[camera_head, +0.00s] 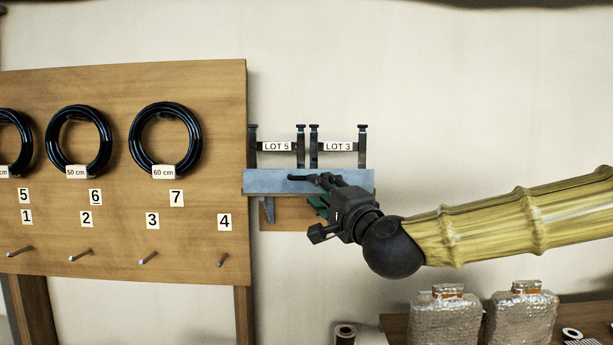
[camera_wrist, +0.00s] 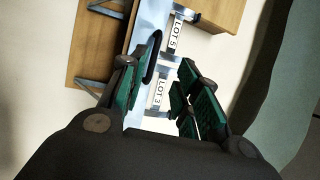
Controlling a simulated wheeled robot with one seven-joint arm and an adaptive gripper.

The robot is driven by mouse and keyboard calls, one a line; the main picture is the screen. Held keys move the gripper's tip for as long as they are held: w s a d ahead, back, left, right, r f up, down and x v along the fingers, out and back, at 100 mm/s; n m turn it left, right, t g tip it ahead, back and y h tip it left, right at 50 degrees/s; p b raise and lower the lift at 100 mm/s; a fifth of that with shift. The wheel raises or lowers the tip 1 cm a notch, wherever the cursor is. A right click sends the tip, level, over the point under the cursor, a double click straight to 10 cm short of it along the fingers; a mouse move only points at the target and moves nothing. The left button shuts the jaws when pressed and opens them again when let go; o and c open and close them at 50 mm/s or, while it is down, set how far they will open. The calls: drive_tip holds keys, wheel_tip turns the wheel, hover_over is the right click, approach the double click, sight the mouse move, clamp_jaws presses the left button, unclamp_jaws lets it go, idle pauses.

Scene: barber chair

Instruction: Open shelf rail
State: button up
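The shelf rail is a pale blue-grey bar (camera_head: 265,182) across the front of a small wall shelf, below the labels LOT 5 (camera_head: 277,147) and LOT 3 (camera_head: 338,147). Its pale blue surface also shows in the wrist view (camera_wrist: 150,22). My gripper (camera_head: 318,192) is at the rail's right half, with one dark finger across the rail's face and a green pad lower down. In the wrist view my gripper (camera_wrist: 168,75) has its fingers apart, with the LOT 3 label visible between them. I cannot tell whether a finger touches the rail.
A wooden board (camera_head: 120,190) with black hose coils (camera_head: 166,143), number labels and pegs stands close left of the shelf. Wrapped packages (camera_head: 443,318) sit on a wooden surface at lower right. The wall above the shelf is clear.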

drive_tip(key=d+f+p+x, duration=0.1)
drive_tip(key=p+x, duration=0.2)
drive_tip(key=x, duration=0.6)
drive_tip(key=shift+w+r+p, duration=0.15)
drive_tip(key=shift+w+p, duration=0.25)
drive_tip(key=shift+s, duration=0.1)
clamp_jaws()
drive_tip(key=shift+b, duration=0.4)
